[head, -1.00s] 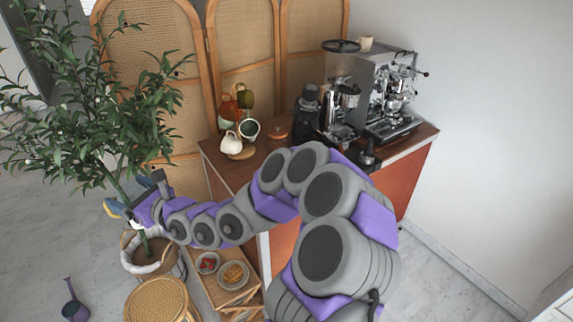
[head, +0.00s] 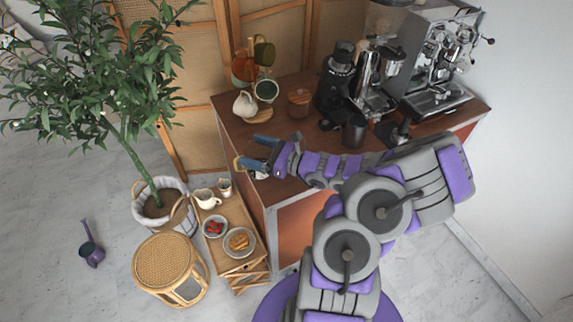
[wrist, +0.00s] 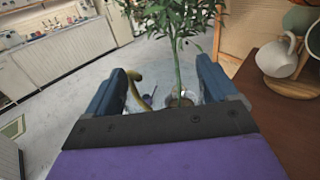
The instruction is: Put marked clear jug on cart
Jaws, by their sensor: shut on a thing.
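My gripper (head: 254,152) is shut on a mostly see-through thing with a curved yellow handle, which looks like the clear jug (head: 238,164). In the wrist view, the yellow handle (wrist: 141,88) shows between the blue fingers; the clear body is hard to make out and no marking is legible. In the head view, my gripper is at the left front edge of the brown-topped coffee cart (head: 235,130), pointing left. I cannot tell whether the jug is over the top or just outside its edge.
A lidded jar (head: 300,103), grinder (head: 336,82) and espresso machine (head: 440,65) stand farther right. A low wooden stand (head: 232,205) with cups and bowls is below left, beside a rattan stool (head: 170,262).

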